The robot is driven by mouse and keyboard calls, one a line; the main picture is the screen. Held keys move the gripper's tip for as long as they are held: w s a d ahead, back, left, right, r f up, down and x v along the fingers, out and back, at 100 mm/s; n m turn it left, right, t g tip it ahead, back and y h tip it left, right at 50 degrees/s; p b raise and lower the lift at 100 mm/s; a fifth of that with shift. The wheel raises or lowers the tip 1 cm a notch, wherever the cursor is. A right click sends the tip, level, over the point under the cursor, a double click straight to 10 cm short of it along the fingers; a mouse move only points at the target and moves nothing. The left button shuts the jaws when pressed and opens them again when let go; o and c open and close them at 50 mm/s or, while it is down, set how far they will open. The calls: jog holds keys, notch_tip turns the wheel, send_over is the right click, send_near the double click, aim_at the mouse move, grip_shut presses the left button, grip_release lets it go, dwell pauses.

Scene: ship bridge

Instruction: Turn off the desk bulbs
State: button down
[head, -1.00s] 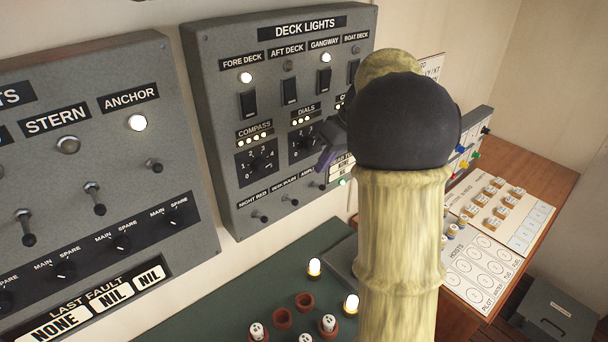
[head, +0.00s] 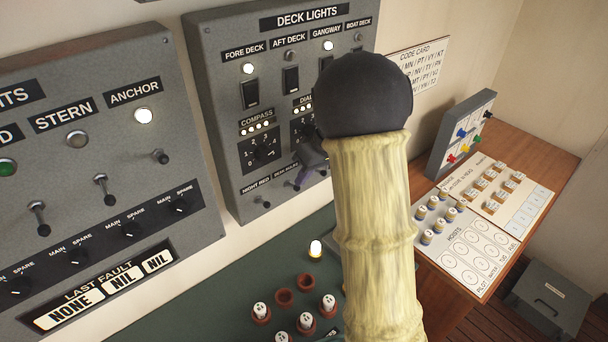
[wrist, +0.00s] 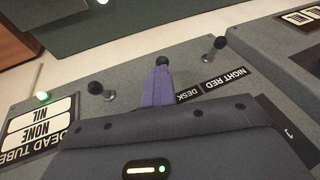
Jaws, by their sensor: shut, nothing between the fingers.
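My gripper (head: 306,172) is at the bottom row of toggles on the deck lights panel (head: 222,150). In the wrist view the closed purple fingers (wrist: 158,88) point at a black-knobbed toggle (wrist: 162,62) beside the partly covered "DESK" label (wrist: 190,97). The fingertips overlap its stem; I cannot tell whether they touch it. The night red toggle (wrist: 220,43) is to its right in that view, and another toggle (wrist: 96,88) is to its left. On the green desk a bulb (head: 316,250) glows. My arm hides part of the panel and desk.
The anchor panel (head: 90,130) stands at the left. Sockets (head: 283,296) and white plugs (head: 328,303) sit on the desk. A wooden table (head: 548,160) with boards and plugs is at the right. The fore deck lamp (head: 248,68) is lit.

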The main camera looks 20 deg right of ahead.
jog(key=shift+d+f+b, duration=0.15)
jog(key=shift+d+b, duration=0.2)
jog(key=shift+b, duration=0.3)
jog(key=shift+s+d+f+t+y+b, duration=0.25)
jog(key=shift+t+b, duration=0.45)
jog(key=shift+b, duration=1.65)
jog(key=shift+s+a+f+b, duration=0.1)
jog(key=shift+f+b, duration=0.15)
jog(key=shift+b, duration=0.7)
jog(key=t+y+b, duration=0.1)
jog(key=b, duration=0.6)
jog(key=s+t+y+b, duration=0.1)
jog(key=t+b, duration=0.1)
jog(key=b, duration=0.6)
jog(key=shift+d+n, duration=0.2)
jog(key=shift+n, duration=0.2)
